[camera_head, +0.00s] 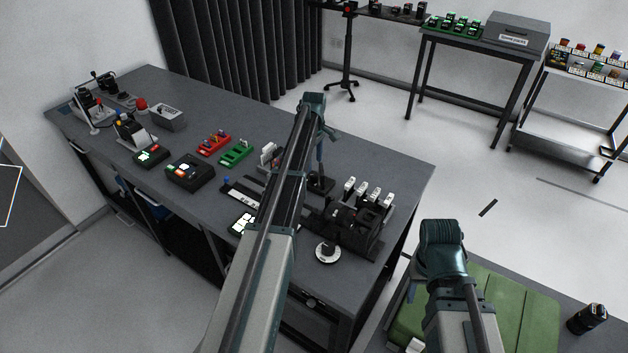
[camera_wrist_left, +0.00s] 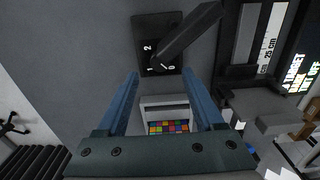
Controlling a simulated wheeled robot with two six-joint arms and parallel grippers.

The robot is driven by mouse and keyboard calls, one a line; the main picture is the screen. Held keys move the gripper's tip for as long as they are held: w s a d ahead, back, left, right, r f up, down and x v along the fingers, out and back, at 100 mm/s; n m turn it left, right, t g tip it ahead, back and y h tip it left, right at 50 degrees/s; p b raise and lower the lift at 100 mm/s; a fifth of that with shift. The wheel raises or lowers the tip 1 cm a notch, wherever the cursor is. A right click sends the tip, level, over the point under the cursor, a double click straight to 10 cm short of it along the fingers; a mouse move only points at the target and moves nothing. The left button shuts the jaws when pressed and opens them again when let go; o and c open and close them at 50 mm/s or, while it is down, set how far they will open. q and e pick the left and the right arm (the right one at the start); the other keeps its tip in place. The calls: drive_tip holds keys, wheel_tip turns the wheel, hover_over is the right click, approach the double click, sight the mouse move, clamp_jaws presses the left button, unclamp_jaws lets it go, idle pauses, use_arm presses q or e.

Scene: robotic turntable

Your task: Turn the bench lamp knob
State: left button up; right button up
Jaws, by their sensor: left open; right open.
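In the left wrist view, a dark square plate (camera_wrist_left: 150,22) carries white marks 0, 1 and 2. A dark bar (camera_wrist_left: 190,35) reaches over it from its lower edge toward the upper right; I cannot tell whether this is the lamp knob. My left gripper (camera_wrist_left: 162,74) is open and empty, with its two blue fingers apart just below the plate. In the head view, my left gripper (camera_head: 320,152) points down over the bench, near a small black base.
The grey bench (camera_head: 210,110) holds red (camera_head: 214,145) and green (camera_head: 236,153) racks, black button boxes (camera_head: 190,172) and a white dial with a black knob (camera_head: 327,253). A row of white switches (camera_head: 369,193) stands right of my left arm.

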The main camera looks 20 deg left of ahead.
sight(314, 174)
use_arm(q)
wheel_tip(314, 174, down, 6)
drive_tip(key=b, duration=0.4)
drive_tip(key=shift+r, duration=0.25)
drive_tip(key=shift+c, duration=0.2)
clamp_jaws()
